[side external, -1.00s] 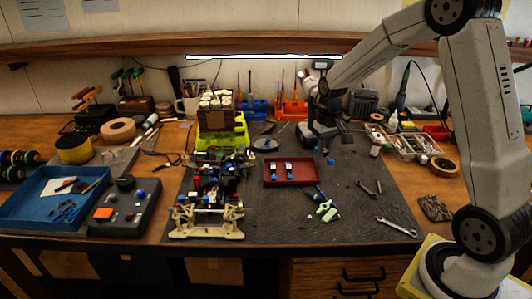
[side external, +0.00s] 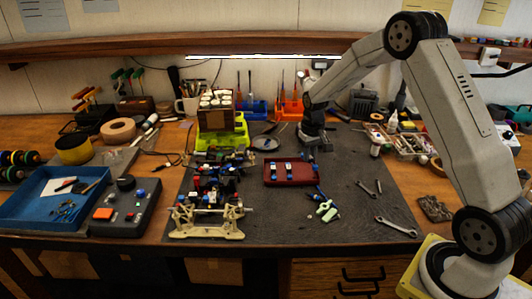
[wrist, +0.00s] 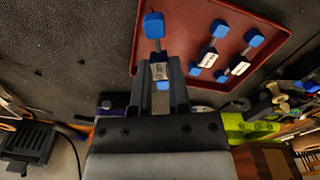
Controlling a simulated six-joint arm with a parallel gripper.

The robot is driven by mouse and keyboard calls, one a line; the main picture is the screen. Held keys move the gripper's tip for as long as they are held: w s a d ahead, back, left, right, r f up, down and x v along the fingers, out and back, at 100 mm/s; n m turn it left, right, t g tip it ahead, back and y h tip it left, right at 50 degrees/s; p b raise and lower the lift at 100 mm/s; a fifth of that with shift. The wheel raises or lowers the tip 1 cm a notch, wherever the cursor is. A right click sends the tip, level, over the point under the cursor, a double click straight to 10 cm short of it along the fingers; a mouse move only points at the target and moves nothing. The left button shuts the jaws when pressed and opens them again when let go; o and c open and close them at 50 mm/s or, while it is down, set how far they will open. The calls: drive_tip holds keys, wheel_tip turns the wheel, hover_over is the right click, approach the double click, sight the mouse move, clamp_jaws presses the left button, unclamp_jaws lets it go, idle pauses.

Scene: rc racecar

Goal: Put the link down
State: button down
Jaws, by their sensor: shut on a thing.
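My gripper (wrist: 161,80) is shut on a small link with a white middle (wrist: 159,71) and blue ends (wrist: 153,25) in the wrist view. The link points away from my gripper and overlaps the edge of the red tray (wrist: 144,52) in that view. I cannot tell its height above the tray. Two similar links, one (wrist: 212,45) beside the other (wrist: 240,66), lie in the tray. In the side view, my gripper (side external: 316,148) is low, just behind the right end of the tray (side external: 291,183); its fingers are hard to make out.
The car chassis (side external: 207,220) stands left of the tray on the dark mat. A yellow-green stand (side external: 221,141) is behind the chassis.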

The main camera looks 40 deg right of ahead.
sight(307, 173)
drive_tip(key=shift+w+d+f, duration=0.1)
drive_tip(key=shift+w+f, duration=0.1)
drive_tip(key=shift+f, duration=1.6)
drive_tip(key=shift+f, duration=0.1)
drive_tip(key=c, duration=0.9)
unclamp_jaws()
wheel_tip(307, 173, up, 12)
drive_tip(key=shift+r, duration=0.15)
